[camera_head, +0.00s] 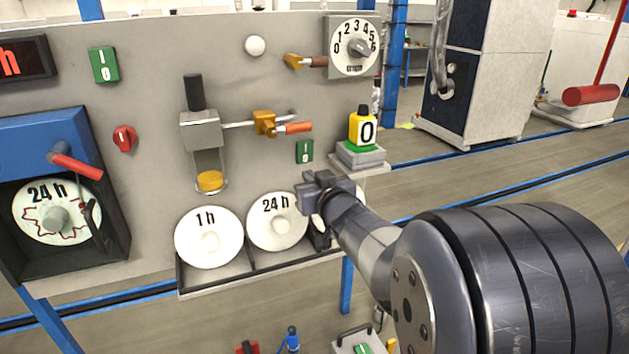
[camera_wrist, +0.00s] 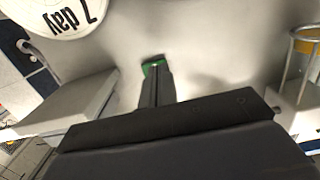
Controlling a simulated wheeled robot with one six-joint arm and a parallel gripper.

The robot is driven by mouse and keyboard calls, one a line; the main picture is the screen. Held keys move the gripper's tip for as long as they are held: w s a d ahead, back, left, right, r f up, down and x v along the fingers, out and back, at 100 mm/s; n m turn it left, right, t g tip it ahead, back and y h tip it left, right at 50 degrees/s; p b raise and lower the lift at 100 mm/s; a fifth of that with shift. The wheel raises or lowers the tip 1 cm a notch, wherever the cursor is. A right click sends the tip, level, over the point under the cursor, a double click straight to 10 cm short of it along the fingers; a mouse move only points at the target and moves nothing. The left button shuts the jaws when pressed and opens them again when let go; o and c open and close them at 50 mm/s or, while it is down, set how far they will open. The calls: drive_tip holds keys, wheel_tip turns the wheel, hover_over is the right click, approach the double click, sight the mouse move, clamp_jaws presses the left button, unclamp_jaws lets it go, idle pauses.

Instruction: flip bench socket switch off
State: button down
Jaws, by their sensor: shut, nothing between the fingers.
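A small green switch plate (camera_head: 304,151) with I and O marks is on the grey panel. No readable label names any switch as the bench socket's. My gripper (camera_head: 308,188) is shut and empty, just below this plate in the head view. In the wrist view, the shut fingers (camera_wrist: 155,78) point at a green piece (camera_wrist: 152,65), partly hidden behind their tips. I cannot tell whether they touch it or which way the switch is set.
White dials marked 1 h (camera_head: 209,237) and 24 h (camera_head: 277,221) stand in a rack beneath. A 7 day dial (camera_wrist: 62,15) is close by in the wrist view. A grey ledge with a yellow counter (camera_head: 362,128) juts out at right. A brass lever with orange handle (camera_head: 297,128) sits above.

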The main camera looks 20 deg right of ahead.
drive_tip(key=s+f, duration=0.1)
drive_tip(key=s, duration=0.9)
drive_tip(key=shift+f, duration=0.25)
drive_tip(key=shift+w, duration=0.1)
drive_tip(key=w+r+p, duration=0.2)
drive_tip(key=w+p, duration=0.1)
drive_tip(key=w, duration=0.7)
drive_tip(key=shift+r+g+p, duration=0.3)
drive_tip(key=shift+r+p, duration=0.1)
drive_tip(key=shift+s, duration=0.15)
